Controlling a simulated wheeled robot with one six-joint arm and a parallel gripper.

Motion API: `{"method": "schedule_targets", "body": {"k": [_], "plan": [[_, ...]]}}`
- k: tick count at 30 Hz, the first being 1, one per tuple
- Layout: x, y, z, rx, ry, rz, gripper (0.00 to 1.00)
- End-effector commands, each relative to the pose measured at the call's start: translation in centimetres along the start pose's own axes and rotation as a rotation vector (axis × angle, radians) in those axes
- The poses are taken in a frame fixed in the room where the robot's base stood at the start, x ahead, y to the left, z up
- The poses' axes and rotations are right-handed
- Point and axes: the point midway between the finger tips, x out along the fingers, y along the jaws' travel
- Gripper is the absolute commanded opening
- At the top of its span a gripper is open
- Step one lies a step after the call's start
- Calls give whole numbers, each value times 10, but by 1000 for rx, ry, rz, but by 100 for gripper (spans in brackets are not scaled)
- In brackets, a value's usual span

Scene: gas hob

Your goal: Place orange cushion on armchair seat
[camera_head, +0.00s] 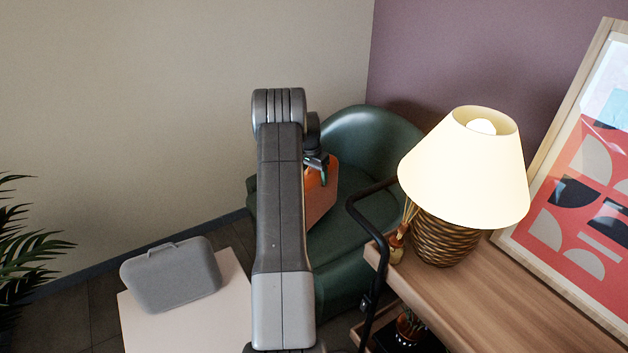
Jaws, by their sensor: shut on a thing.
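The orange cushion (321,197) shows to the right of my arm, over the green armchair (365,142). My gripper (322,170) is shut on the cushion's upper part. The cushion hangs tilted in front of the backrest, above or against the seat (345,235); I cannot tell whether it touches the seat. My arm hides the cushion's left part and much of the armchair's left side.
A wooden console (480,290) with a black rail (357,215) stands close on the right. On it are a lamp (462,165), a reed diffuser (397,243) and a framed picture (585,190). A plant (25,240) is far left.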

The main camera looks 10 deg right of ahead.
Motion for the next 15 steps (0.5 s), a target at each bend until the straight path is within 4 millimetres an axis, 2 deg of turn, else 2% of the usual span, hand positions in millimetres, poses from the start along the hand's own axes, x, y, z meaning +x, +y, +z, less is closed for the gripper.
{"method": "schedule_targets", "body": {"k": [3, 14, 15], "plan": [[16, 0, 3, -1, -1, 1, 22], [21, 0, 3, 0, 0, 0, 22], [20, 0, 3, 0, 0, 0, 76]]}}
